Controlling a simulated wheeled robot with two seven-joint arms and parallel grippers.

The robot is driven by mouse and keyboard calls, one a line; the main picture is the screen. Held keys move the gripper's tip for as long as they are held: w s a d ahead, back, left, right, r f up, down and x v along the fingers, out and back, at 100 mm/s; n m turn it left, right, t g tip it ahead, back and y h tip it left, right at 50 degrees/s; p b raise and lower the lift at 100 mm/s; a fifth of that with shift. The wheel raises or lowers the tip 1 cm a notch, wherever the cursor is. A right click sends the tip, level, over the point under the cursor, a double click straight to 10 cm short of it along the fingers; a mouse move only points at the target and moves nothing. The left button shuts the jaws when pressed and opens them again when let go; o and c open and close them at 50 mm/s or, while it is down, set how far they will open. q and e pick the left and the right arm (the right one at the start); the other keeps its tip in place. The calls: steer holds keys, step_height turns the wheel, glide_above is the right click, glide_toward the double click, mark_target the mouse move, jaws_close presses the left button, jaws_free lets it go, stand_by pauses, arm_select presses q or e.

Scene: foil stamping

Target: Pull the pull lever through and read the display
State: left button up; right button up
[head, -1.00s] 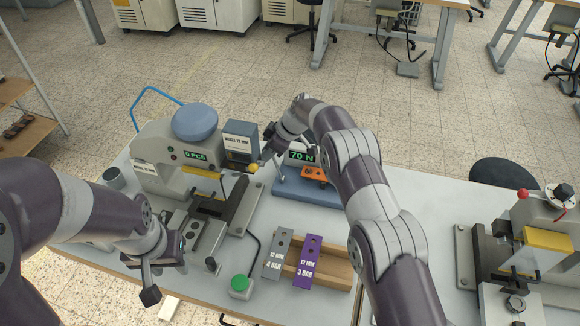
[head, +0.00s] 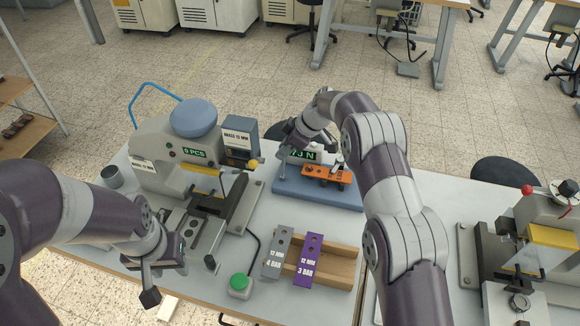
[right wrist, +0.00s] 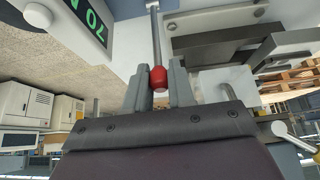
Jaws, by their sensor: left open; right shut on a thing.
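The pull tester has a blue base (head: 330,197) with an orange piece (head: 327,176) on top. Its green-lit display (head: 303,155) stands behind, partly covered by my right arm in the head view. The pull lever is a metal rod (right wrist: 155,35) with a red knob (right wrist: 158,78). My right gripper (right wrist: 160,85) is shut on it, with the knob between its fingers. In the head view my right gripper (head: 288,145) is at the tester's left end. My left gripper (head: 168,262) is open near the stamping press.
The stamping press (head: 165,150) stands left, with a green button (head: 239,282) in front. A wooden tray (head: 335,268) holds a grey and a purple strip (head: 308,258). Another machine (head: 540,250) stands at the right. Table between tray and that machine is partly covered by my right arm.

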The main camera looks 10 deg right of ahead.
steer(key=shift+s+d+f+b, duration=0.4)
steer(key=shift+d+f+b, duration=0.1)
steer(key=shift+d+b, duration=0.35)
steer(key=shift+s+d+f+b, duration=0.4)
steer(key=shift+d+f+b, duration=0.1)
steer(key=shift+d+b, duration=0.3)
steer(key=o, duration=0.9)
steer(key=shift+w, duration=0.1)
steer(key=p+v, duration=0.7)
steer(key=v, duration=0.5)
steer(key=shift+d+r+p, duration=0.15)
steer(key=shift+r+p, duration=0.15)
steer(key=shift+p, duration=0.05)
